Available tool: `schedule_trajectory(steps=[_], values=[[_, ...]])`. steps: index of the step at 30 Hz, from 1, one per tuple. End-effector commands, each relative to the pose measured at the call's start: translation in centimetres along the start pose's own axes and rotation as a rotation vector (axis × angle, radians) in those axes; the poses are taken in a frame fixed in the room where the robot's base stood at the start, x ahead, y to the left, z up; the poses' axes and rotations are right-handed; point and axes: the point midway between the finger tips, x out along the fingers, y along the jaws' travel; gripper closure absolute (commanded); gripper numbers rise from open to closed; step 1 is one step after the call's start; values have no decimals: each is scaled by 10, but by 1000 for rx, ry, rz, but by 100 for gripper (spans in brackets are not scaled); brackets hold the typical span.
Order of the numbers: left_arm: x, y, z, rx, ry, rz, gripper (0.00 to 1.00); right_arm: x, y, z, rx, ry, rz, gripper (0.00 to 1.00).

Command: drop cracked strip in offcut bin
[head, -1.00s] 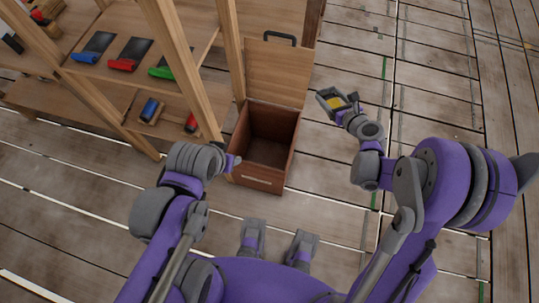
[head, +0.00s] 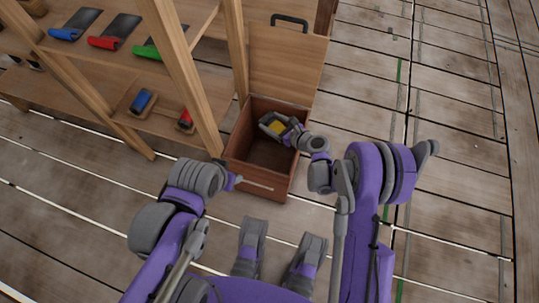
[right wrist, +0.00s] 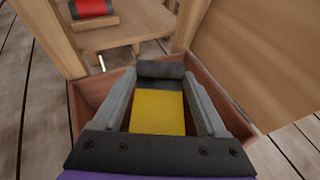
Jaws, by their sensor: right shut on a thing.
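The offcut bin (head: 258,187) is an open reddish-brown wooden box on the floor, its lid raised behind it. My right gripper (head: 270,124) is over the bin's mouth, towards its back. It is shut on the strip, which shows as a yellow piece (right wrist: 158,112) with a dark grey end between the fingers in the right wrist view. The bin's walls (right wrist: 82,112) show on both sides of the fingers there. No crack can be made out. My left gripper (head: 232,182) is by the bin's front left corner; its jaws are too small to read.
A wooden shelf rack (head: 185,85) stands left of the bin, with blue (head: 66,34), red (head: 103,42) and green (head: 146,52) rolls with dark sheets. The raised lid (head: 285,68) has a dark handle. Plank floor to the right is clear.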

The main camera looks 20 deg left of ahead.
Motion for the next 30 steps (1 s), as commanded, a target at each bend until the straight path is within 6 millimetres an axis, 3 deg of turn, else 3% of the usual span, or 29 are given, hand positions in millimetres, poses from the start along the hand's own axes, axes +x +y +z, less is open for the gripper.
schedule_trajectory(steps=[9, 19, 20, 24, 30], values=[[21, 0, 6, 0, -7, 0, 50, 14, 0, -35, 2, 0, -1, 98], [22, 0, 6, 0, -7, 0, 50, 15, 0, -38, 1, 0, -1, 98], [22, 0, 6, 0, -7, 0, 50, 15, 0, -38, 1, 0, -1, 22], [22, 0, 6, 0, -7, 0, 50, 15, 0, -38, 1, 0, -1, 0], [22, 0, 6, 0, -7, 0, 50, 15, 0, -38, 0, 1, -1, 0]])
